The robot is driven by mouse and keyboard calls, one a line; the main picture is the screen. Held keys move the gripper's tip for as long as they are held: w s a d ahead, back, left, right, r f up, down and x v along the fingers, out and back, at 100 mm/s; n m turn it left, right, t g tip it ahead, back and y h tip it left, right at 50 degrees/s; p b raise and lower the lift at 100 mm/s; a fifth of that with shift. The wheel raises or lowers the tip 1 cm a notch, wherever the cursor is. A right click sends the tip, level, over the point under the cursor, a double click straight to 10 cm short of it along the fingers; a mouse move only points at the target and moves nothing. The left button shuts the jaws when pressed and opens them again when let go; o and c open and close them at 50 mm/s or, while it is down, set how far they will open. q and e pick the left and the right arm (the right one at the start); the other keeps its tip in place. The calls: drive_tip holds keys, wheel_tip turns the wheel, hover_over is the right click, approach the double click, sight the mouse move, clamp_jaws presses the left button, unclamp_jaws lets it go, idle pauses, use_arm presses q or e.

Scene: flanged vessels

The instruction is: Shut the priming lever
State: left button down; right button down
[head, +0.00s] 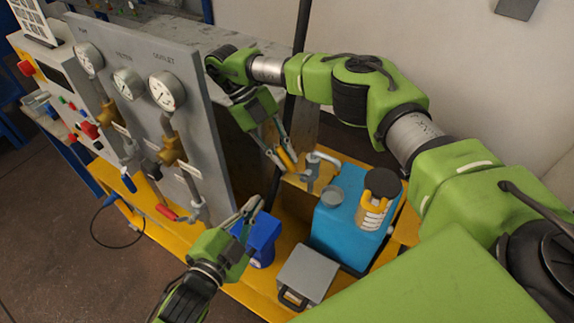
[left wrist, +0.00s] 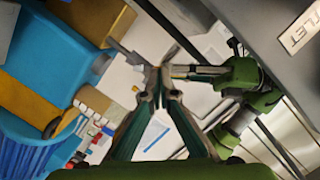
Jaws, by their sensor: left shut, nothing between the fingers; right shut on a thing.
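My right gripper (head: 284,157) is shut on a small yellow handle (head: 288,158) beside a grey metal fitting (head: 313,172), behind the gauge panel. Which part is the priming lever is not certain; the yellow handle may be it. My left gripper (head: 250,207) is shut and empty, low in front, just above a blue container (head: 262,240) and apart from the yellow handle. In the left wrist view its fingertips (left wrist: 157,78) are together. The right gripper (left wrist: 195,72) comes in there from the right, partly hidden behind them.
The grey gauge panel (head: 190,70) stands left of both grippers, with a red-handled valve (head: 166,212) low on it. A blue canister (head: 335,225) with a dark cap stands to the right. A grey box (head: 306,272) sits in front on the yellow base (head: 225,275).

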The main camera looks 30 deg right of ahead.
use_arm(q)
drive_tip(key=s+d+r+m+h, duration=0.2)
drive_tip(key=s+d+r+m, duration=0.1)
drive_tip(key=s+r, duration=0.3)
hover_over(287, 167)
drive_tip(key=s, duration=0.5)
drive_tip(key=shift+w+a+f+g, duration=0.15)
drive_tip(key=shift+w+f, duration=0.1)
drive_tip(key=shift+w, duration=0.25)
drive_tip(key=shift+w+a+f+g, duration=0.15)
drive_tip(key=shift+w+f, duration=0.1)
drive_tip(key=shift+w, duration=0.25)
drive_tip(key=shift+w+a+f, duration=0.25)
drive_tip(key=shift+w+f, duration=0.1)
drive_tip(key=shift+w, duration=0.2)
